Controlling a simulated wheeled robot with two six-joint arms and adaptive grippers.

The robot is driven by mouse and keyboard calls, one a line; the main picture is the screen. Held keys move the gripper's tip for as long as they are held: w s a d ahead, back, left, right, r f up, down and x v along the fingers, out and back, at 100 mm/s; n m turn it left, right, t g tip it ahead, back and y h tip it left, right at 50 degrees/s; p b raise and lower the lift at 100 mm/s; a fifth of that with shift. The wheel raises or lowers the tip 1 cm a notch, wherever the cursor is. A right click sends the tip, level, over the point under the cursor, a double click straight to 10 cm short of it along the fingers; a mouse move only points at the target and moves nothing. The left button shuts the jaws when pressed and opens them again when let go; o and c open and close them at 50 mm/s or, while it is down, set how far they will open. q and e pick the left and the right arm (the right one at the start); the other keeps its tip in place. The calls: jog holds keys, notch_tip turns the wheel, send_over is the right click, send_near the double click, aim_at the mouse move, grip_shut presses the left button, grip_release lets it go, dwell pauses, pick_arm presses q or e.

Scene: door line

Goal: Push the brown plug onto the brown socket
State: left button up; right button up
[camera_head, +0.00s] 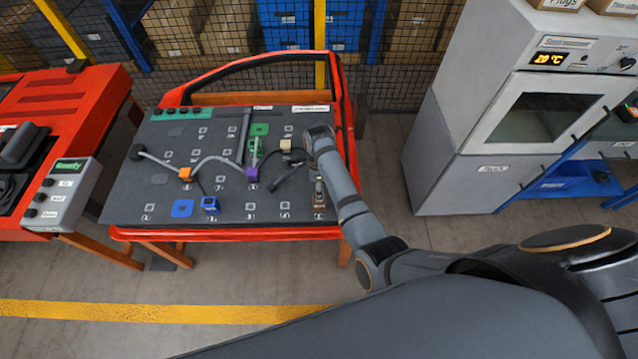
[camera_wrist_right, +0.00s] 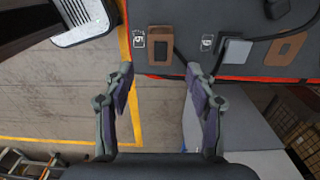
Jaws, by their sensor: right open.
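In the right wrist view a brown-rimmed piece (camera_wrist_right: 151,57) with a dark centre sits near the board's edge, a dark cable beside it. A flat brown piece (camera_wrist_right: 273,57) with a dark slot lies farther right. I cannot tell for certain which is the plug and which the socket. In the head view a small brown piece (camera_head: 319,203) shows at the board's front right corner. My right gripper (camera_wrist_right: 159,72) is open and empty, its fingertips either side of the nearer brown piece in the picture, with no visible contact. My arm hides part of the board's right side in the head view.
The dark board (camera_head: 225,190) carries blue, green, orange and purple parts with cables. A grey block (camera_wrist_right: 237,50) sits between the two brown pieces. The red door frame (camera_head: 200,235) borders the board. A grey oven cabinet (camera_head: 440,165) stands to the right, with floor between.

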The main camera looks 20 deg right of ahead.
aim_at(319, 203)
notch_tip(319, 203, down, 10)
jog(key=b, duration=0.8)
jog(key=shift+r, duration=0.3)
jog(key=shift+c, duration=0.2)
grip_shut()
jog(key=shift+r+p, duration=0.45)
jog(key=shift+p, duration=0.3)
jog(key=c, duration=0.5)
grip_release()
jog(key=shift+w, duration=0.1)
grip_shut()
